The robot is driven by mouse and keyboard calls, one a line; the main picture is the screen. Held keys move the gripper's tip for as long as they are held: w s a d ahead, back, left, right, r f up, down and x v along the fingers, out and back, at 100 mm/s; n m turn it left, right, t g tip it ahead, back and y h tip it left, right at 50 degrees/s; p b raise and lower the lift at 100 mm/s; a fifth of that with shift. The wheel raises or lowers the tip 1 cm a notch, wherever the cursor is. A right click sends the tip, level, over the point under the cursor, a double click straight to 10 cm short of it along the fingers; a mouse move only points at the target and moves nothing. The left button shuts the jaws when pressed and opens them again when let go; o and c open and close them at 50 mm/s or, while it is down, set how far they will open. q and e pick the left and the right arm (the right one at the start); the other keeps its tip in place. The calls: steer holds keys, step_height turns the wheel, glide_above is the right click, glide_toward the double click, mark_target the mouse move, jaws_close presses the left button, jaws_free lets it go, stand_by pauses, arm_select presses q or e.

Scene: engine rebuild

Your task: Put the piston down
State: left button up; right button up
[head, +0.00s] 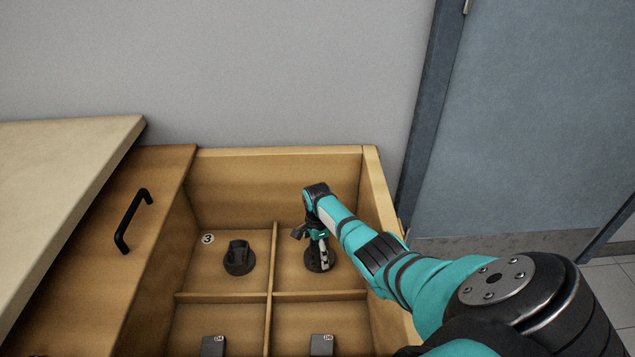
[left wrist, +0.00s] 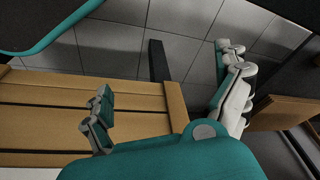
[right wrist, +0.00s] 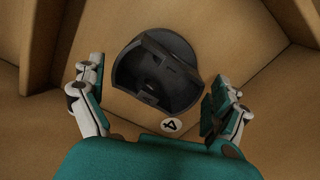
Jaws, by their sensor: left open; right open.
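The piston (right wrist: 155,75), a dark round part with a hollowed middle, rests on the floor of a wooden drawer compartment beside a label reading 4. In the head view its dark base (head: 318,268) shows partly behind my right gripper (head: 317,247). In the right wrist view my right gripper (right wrist: 155,92) is open, its fingers apart on either side of the piston's near part, with visible gaps. My left gripper (left wrist: 168,100) is open and empty, away from the drawer compartments, above floor tiles and a wooden surface.
The open drawer (head: 372,170) has low dividers (head: 222,297). A similar dark part (head: 238,258) stands in compartment 3 to the left. Dark blocks marked 04 (head: 212,346) (head: 321,345) stand in the front compartments.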

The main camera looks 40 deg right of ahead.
step_height(320, 180, up, 5)
steer(key=shift+f+p, duration=0.1)
steer(key=shift+p, duration=1.1)
arm_select(q)
steer(key=s+f+g+p, duration=0.1)
steer(key=s+f, duration=0.3)
steer(key=f, duration=1.3)
steer(key=shift+s+a+p, duration=0.25)
steer(key=shift+s+p, duration=0.15)
steer(key=shift+p, duration=0.35)
arm_select(e)
step_height(320, 180, up, 6)
glide_above(317, 256)
steer(key=shift+s, duration=0.1)
steer(key=shift+r, duration=0.2)
